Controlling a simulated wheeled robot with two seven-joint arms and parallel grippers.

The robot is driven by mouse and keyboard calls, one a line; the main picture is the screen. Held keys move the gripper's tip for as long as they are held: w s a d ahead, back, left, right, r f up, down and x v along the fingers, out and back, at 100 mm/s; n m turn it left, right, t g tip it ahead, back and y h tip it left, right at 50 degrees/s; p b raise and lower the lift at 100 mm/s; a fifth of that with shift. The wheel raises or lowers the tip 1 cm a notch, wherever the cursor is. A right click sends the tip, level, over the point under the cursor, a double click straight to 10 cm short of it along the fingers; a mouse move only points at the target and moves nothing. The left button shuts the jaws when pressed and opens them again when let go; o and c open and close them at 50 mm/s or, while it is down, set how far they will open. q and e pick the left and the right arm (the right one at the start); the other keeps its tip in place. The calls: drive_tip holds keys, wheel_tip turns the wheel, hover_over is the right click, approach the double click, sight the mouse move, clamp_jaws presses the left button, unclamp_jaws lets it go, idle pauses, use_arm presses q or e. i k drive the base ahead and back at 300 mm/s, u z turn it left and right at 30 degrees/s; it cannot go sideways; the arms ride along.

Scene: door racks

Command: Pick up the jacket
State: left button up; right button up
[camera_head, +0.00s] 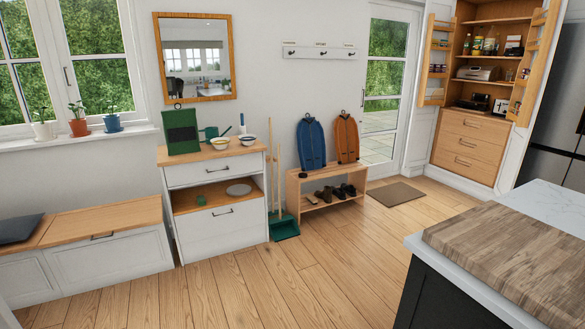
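Two jackets stand upright side by side above a low wooden shoe bench by the back wall, each with a small dark hook at its top. The blue jacket (311,146) is on the left. The orange jacket (347,139) is on the right. The wall rack (318,52) with several hooks hangs above them and looks empty. Neither of my grippers is in view.
The shoe bench (298,187) holds shoes on its lower shelf. A broom and green dustpan (284,226) stand left of it. A white drawer cabinet (215,232) is further left. A kitchen island (425,245) fills the lower right. The wooden floor between is clear.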

sight(346, 132)
drive_tip(key=i, duration=2.4)
drive_tip(key=z, duration=0.5)
drive_tip(key=i, duration=2.7)
drive_tip(key=z, duration=0.25)
